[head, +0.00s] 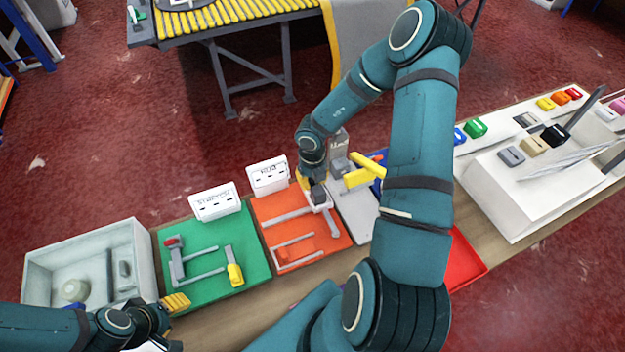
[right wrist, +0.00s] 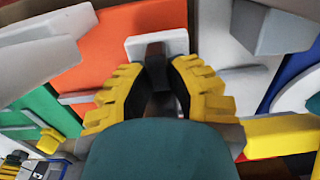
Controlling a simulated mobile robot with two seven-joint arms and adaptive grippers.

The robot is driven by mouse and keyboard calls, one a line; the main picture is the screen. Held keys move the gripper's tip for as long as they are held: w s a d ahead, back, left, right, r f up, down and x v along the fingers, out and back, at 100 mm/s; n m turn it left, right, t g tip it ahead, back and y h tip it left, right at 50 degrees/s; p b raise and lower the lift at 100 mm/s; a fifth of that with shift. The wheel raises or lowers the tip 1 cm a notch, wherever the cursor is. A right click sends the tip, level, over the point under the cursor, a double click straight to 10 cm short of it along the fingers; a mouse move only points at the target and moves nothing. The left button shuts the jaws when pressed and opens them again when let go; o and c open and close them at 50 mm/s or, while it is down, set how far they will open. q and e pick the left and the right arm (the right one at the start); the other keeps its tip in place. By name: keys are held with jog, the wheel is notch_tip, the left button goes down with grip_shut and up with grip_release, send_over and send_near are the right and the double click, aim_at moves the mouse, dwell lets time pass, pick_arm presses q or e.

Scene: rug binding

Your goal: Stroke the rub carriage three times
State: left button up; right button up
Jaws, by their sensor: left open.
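The orange rub board (head: 331,240) lies in the middle of the bench with grey rails. The rub carriage (head: 321,200), a pale block with a dark upright handle, sits at the board's far right part. It also shows in the right wrist view (right wrist: 180,41). My right gripper (head: 310,186) comes down on it from above. In the right wrist view its yellow fingers (right wrist: 155,75) close on both sides of the dark handle. My left gripper (head: 178,304) is open and empty at the lower left, by the near edge of the green board.
The green board (head: 200,289), with a red-topped clamp and yellow handle, lies left of the orange one. A grey bin (head: 140,240) stands farther left. Two label signs (head: 215,202) stand behind the boards. A grey plate (head: 358,222) and yellow-handled tool (head: 362,177) are close right.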

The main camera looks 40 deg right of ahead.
jog(key=shift+a, duration=0.1)
grip_shut()
jog(key=w+a, duration=0.1)
jog(key=a, duration=0.3)
jog(key=w+a, duration=0.1)
jog(key=a, duration=0.3)
jog(key=w+a, duration=0.2)
jog(key=a, duration=0.2)
jog(key=shift+a, duration=0.25)
jog(key=o, duration=0.8)
grip_release()
jog(key=shift+a, duration=0.15)
jog(key=shift+r, duration=0.5)
notch_tip(320, 180, up, 11)
